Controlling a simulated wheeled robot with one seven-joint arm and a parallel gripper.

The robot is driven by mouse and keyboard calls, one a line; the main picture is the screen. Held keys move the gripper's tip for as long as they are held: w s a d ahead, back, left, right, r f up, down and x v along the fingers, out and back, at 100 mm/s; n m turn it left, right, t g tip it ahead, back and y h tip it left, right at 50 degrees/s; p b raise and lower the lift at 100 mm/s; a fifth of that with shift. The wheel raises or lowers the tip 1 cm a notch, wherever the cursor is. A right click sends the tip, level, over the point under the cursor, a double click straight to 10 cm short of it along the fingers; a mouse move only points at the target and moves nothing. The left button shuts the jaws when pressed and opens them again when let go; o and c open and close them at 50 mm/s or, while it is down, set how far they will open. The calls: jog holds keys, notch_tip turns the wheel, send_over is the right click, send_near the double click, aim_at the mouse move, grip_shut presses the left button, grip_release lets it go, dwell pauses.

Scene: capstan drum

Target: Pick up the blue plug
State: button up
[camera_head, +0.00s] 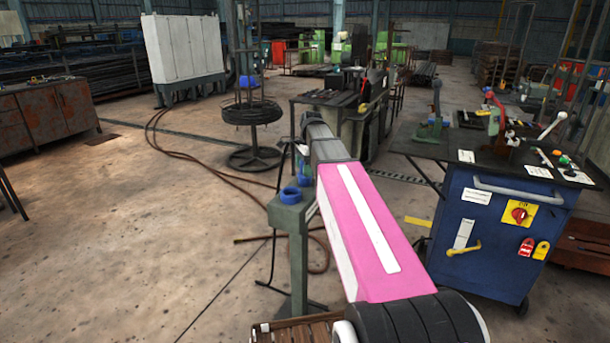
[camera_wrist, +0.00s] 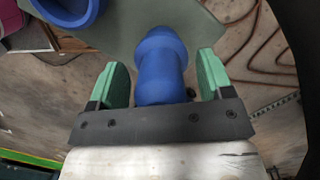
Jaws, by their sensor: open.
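The blue plug (camera_wrist: 160,72) is in the middle of the wrist view, between the two green fingers of my open gripper (camera_wrist: 162,62). A small gap shows on each side of it, so the fingers appear not to touch it. The plug's near end is hidden behind the dark gripper bar. In the head view a small blue part (camera_head: 304,169), likely the plug, shows at the stand's top beside my arm. The grey-green stand (camera_head: 288,214) also shows as a plate (camera_wrist: 120,40) under the plug in the wrist view. My fingers are not clear in the head view.
A blue ring (camera_head: 290,195) sits on the stand's near end; it also shows in the wrist view (camera_wrist: 75,18). A blue cabinet (camera_head: 500,235) with tools on top stands at right. A wire reel (camera_head: 251,112) stands behind. Hoses (camera_head: 190,160) lie on the floor.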

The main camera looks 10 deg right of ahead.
jog(key=c, duration=1.1)
jog(key=shift+r, duration=0.2)
